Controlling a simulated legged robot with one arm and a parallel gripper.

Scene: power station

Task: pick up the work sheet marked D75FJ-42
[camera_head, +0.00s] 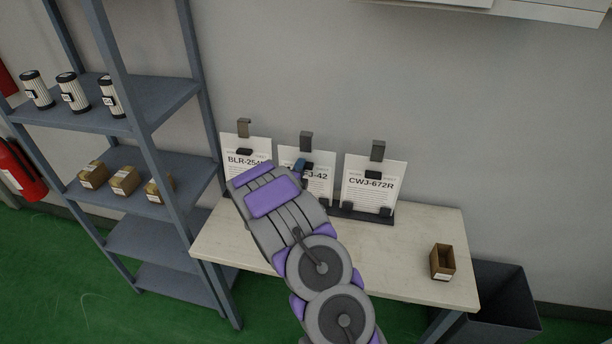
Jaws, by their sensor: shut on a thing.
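The work sheet marked D75FJ-42 (319,187) is the middle one of three white sheets standing on the table against the wall. Only the end of its marking, "J-42", reads clearly, as my grey and purple arm covers its left and lower parts. My gripper (301,164) is mostly hidden behind my arm; a small blue part of it shows at the sheet's upper edge, below the dark clip (306,141). It is shut on this sheet, which still stands upright in line with the others.
Sheet BLR-254 (240,146), its last characters hidden, stands left, and CWJ-672R (373,184) right. An open brown box (442,262) sits on the table's (420,235) right end. A metal shelf (150,110) with filters and boxes stands left. A dark bin (500,300) is at right.

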